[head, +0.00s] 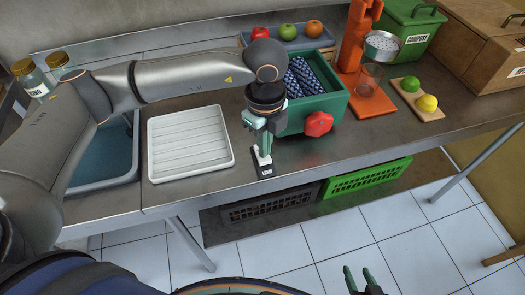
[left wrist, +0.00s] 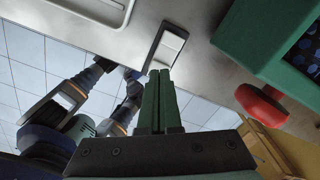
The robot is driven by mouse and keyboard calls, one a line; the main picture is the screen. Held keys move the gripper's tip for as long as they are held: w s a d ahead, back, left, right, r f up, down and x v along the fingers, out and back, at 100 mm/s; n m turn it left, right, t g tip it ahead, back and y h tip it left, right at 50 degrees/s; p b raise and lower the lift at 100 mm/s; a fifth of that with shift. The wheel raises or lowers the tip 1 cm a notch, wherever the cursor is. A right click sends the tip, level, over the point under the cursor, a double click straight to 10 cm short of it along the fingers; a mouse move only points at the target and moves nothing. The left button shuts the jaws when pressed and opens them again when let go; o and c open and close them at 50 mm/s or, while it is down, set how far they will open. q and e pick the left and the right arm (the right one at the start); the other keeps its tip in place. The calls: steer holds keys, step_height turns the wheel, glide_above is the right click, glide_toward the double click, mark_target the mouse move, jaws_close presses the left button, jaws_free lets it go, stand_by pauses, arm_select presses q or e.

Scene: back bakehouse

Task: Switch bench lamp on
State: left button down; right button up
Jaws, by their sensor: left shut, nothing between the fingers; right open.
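The lamp switch (head: 262,159) is a white rocker on a dark plate labelled "LAMP", near the front edge of the steel bench. My left gripper (head: 264,150) is shut and empty, pointing down with its fingertips at the rocker. In the left wrist view the green fingers (left wrist: 160,75) lie together, their tips at the near end of the white rocker (left wrist: 168,48). I cannot tell whether they touch it. My right gripper (head: 358,280) is open and empty at the bottom of the head view, in front of the bench. No lamp is seen.
A green box with a red knob (head: 319,124) stands close to the right of the switch. A white ribbed tray (head: 188,142) lies to the left, beside a sink (head: 105,160). An orange juicer (head: 373,104) and a board with fruit (head: 416,112) stand further right.

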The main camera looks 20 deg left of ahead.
arm_select(q)
steer(key=shift+f+b, duration=0.9)
steer(key=shift+f, duration=0.15)
stand_by(0.4)
steer(key=shift+r, duration=0.1)
steer(key=shift+r+p, duration=2.25)
steer(key=shift+r, duration=1.25)
steer(key=shift+s+f, duration=0.1)
